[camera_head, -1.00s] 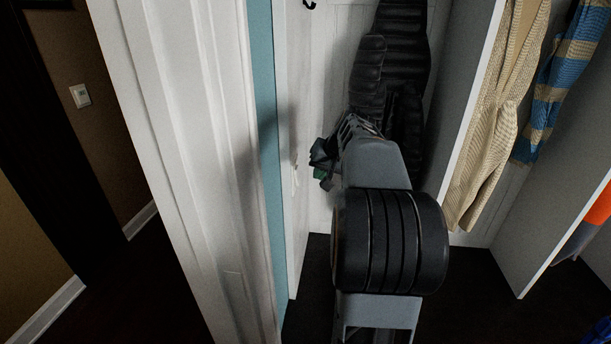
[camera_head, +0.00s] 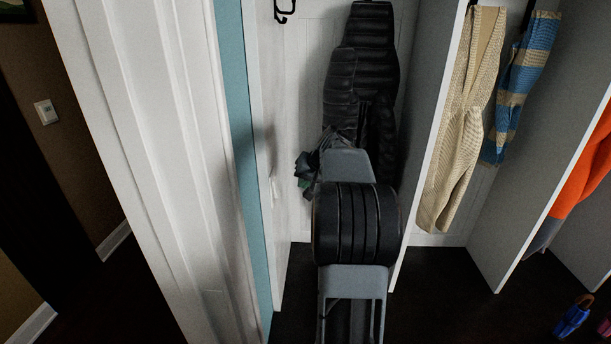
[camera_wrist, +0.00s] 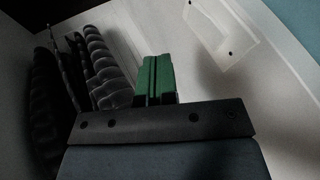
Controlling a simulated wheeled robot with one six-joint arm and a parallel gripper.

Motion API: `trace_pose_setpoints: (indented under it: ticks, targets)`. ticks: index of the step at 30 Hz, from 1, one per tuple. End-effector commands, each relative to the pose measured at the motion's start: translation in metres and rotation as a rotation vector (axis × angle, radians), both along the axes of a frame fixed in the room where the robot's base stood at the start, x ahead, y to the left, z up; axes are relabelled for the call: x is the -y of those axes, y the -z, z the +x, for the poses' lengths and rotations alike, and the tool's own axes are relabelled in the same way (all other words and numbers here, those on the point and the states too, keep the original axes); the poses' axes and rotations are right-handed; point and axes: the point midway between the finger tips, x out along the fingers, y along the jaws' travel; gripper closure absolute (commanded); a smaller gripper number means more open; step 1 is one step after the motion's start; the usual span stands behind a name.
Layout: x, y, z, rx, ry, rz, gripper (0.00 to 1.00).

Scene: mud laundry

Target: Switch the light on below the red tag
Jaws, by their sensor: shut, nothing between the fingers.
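A white wall switch (camera_head: 47,111) sits on the brown wall at the far left in the head view. In the wrist view, a pale rectangular plate (camera_wrist: 223,32) with two small dark spots is on the white panel at the upper right; I cannot tell whether it is a switch. No red tag shows in either view. My gripper (camera_head: 305,181) is partly hidden behind my arm, close to the white side panel. Its green fingers (camera_wrist: 154,80) are shut and empty in the wrist view, apart from the plate in the picture.
Black padded jackets (camera_head: 372,60) hang just behind my gripper. A white door frame (camera_head: 150,150) and teal wall strip (camera_head: 237,130) stand to the left. A white divider (camera_head: 435,140), a beige cardigan (camera_head: 462,130) and an orange garment (camera_head: 583,170) are to the right.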

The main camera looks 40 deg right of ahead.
Motion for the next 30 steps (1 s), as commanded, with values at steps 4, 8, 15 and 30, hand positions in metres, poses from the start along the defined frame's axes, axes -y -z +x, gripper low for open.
trace_pose_setpoints:
  ticks: [4, 8, 15, 30]
  targets:
    - [-0.003, 0.023, 0.017, -0.004, -0.002, 0.001, 1.0]
    - [-0.004, 0.041, 0.029, -0.003, -0.002, 0.002, 1.0]
    - [-0.025, 0.044, 0.049, -0.001, -0.002, -0.001, 1.0]
    - [-0.033, 0.047, 0.057, -0.001, 0.0, -0.001, 1.0]
